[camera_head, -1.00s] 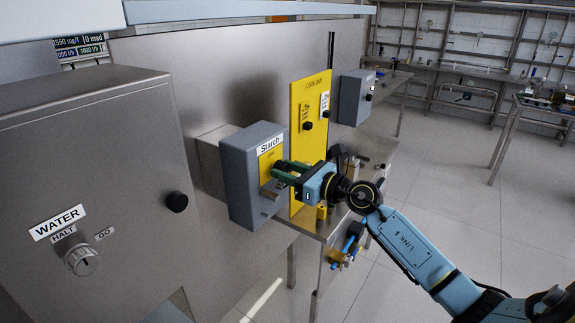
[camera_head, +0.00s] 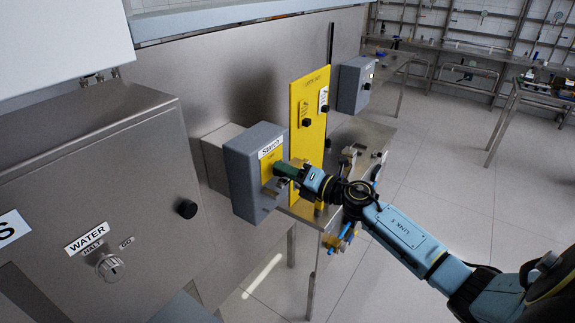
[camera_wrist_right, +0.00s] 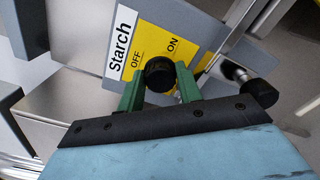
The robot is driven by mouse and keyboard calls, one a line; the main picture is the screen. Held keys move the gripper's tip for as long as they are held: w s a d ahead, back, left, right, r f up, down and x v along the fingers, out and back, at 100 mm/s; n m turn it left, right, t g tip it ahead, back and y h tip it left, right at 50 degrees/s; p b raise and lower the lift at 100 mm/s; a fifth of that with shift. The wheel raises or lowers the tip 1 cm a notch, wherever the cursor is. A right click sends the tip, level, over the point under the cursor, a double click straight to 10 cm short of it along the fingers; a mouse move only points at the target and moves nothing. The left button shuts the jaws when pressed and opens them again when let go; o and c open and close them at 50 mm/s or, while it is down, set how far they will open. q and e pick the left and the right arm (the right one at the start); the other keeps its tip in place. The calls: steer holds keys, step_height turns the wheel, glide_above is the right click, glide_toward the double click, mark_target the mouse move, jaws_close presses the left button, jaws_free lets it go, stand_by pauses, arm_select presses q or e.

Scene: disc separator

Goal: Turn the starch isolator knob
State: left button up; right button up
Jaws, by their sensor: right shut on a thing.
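The starch isolator is a grey box (camera_head: 243,188) labelled "Starch", with a yellow plate on its face. In the right wrist view its black knob (camera_wrist_right: 159,73) sits between the OFF and ON words on the yellow plate (camera_wrist_right: 146,52). My right gripper (camera_wrist_right: 160,88) has its green fingers on either side of the knob and is shut on it. In the head view my right gripper (camera_head: 284,171) is at the box's face and hides the knob. The left gripper is not in view.
A yellow lock-out board (camera_head: 309,120) and a second grey box (camera_head: 354,86) stand behind the starch box. A steel WATER panel (camera_head: 90,190) with a HALT/GO knob (camera_head: 110,267) is at the left. Open floor lies to the right.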

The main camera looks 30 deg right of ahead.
steer(key=shift+m+p, duration=0.35)
steer(key=shift+m, duration=1.95)
steer(key=o, duration=1)
steer(key=shift+s+f, duration=0.1)
steer(key=shift+f, duration=0.1)
